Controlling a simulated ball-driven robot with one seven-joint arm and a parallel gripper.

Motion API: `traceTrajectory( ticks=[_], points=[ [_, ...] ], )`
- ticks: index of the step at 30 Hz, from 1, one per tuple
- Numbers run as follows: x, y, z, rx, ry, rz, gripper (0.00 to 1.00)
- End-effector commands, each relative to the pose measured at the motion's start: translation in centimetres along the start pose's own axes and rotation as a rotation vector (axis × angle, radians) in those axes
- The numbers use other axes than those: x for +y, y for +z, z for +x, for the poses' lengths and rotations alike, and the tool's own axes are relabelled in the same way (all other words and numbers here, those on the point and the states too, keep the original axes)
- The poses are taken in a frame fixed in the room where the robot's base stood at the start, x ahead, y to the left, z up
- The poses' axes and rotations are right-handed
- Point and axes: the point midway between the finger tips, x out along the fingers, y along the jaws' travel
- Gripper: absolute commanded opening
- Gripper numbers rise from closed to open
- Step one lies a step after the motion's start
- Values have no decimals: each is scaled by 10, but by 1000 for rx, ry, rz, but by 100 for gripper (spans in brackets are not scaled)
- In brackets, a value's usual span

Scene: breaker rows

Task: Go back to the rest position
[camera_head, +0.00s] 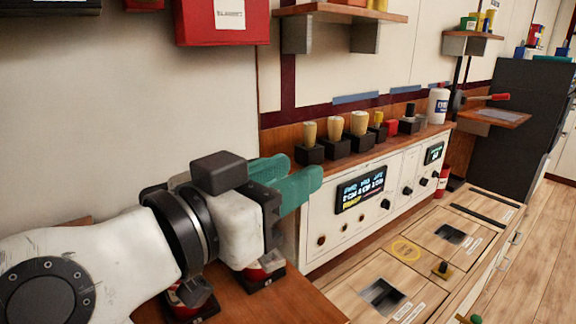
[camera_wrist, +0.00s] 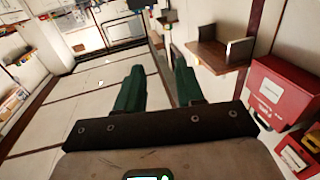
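My gripper (camera_head: 296,176) has green fingers and is raised in front of the wall, at the left end of the white control panel (camera_head: 322,240). In the wrist view my gripper (camera_wrist: 159,78) has its two fingers clearly apart, with nothing between them. Several breakers with cream knobs on black bases stand on the wooden ledge above the panel; the nearest one (camera_head: 309,133) is a little right of and beyond the fingertips. Two red-and-black devices, one of them here (camera_head: 262,270), sit below my gripper on a brown surface and are partly hidden by it.
A wooden shelf (camera_head: 341,12) and a red box (camera_head: 221,22) hang on the wall above. A white bottle (camera_head: 438,104) stands at the ledge's far end. A wooden counter (camera_head: 402,286) with dark recesses lies right of the panel. Wooden floor (camera_head: 548,250) is open at the far right.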

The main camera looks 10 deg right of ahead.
Motion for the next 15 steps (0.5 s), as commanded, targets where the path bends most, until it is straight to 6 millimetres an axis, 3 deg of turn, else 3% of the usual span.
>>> traceTrajectory(
  ticks=[15],
  points=[
    [7, 1, -1, -6, -2, -10, 38]
  ],
)
